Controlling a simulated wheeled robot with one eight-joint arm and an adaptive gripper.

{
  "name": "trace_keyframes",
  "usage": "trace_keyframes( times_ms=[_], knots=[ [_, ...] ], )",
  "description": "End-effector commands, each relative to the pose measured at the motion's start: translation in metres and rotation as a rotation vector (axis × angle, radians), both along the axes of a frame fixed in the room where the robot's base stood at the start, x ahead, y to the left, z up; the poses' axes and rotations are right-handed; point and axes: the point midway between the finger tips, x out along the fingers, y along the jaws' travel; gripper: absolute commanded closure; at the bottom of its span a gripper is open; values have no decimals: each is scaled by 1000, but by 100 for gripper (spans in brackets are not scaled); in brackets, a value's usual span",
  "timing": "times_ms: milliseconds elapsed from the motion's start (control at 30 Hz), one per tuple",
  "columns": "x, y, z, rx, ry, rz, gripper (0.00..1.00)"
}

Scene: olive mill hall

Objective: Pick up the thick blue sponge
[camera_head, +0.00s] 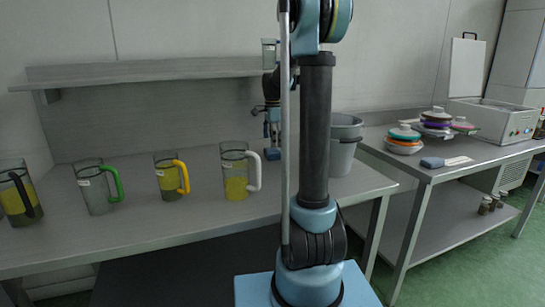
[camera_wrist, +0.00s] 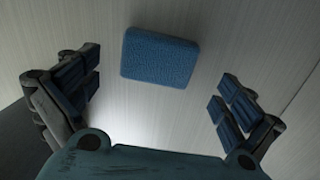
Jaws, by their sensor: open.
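A blue sponge (camera_wrist: 160,57), a rounded rectangular block with a rough face, shows in the wrist view against a light grey surface, beyond and between the fingertips. My gripper (camera_wrist: 158,90) is open, one finger to each side, with nothing between the pads. In the head view my gripper (camera_head: 272,128) points down over the left table, partly hidden by my arm. A small blue patch (camera_head: 272,154), seemingly the sponge, lies just below it. Another blue block (camera_head: 432,162) lies on the right table; its thickness is hard to judge.
Several jugs, including one with a white handle (camera_head: 237,172), stand on the left table (camera_head: 130,235). A grey bucket (camera_head: 343,145) stands close right of my gripper. A shelf (camera_head: 150,70) runs behind. Stacked dishes (camera_head: 404,138) and an open-lidded box (camera_head: 495,120) occupy the right table.

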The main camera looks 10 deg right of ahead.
Motion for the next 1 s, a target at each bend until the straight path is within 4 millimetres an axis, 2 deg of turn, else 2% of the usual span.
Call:
trace_keyframes(
  times_ms=[233,567,767,1000],
  knots=[
    [-1,0,-32,0,0,0,0],
    [-2,0,-39,0,0,0,0],
    [-1,-1,-39,0,0,-1,36],
    [-1,-2,-39,0,0,-3,38]
  ],
)
